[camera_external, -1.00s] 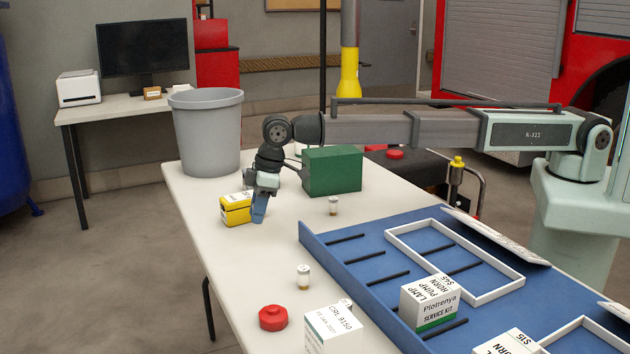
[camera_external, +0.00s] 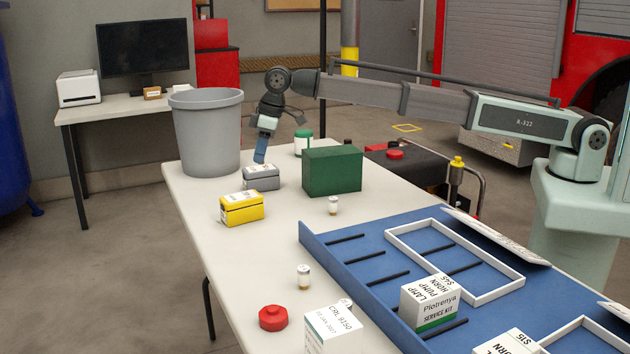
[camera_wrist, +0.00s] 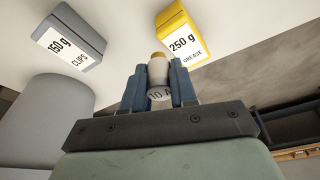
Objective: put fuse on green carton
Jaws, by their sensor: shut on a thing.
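The green carton (camera_external: 332,171) stands on the white table, closed, with a flat top. My gripper (camera_external: 260,155) is to the left of the carton, above the table and close to the grey clips box. In the wrist view my gripper (camera_wrist: 158,88) is shut on a small white fuse (camera_wrist: 158,72) with a tan end and a label that seems to read "10 A". The held fuse cannot be made out in the external view. Similar small white cylinders stand on the table, one in front of the carton (camera_external: 333,205) and one nearer the front (camera_external: 303,277).
A grey clips box (camera_external: 261,178) and a yellow grease box (camera_external: 241,208) stand left of the carton. A green-lidded jar (camera_external: 303,143) is behind it. A grey bin (camera_external: 207,135) is at far left. A blue tray (camera_external: 365,262) fills the right side.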

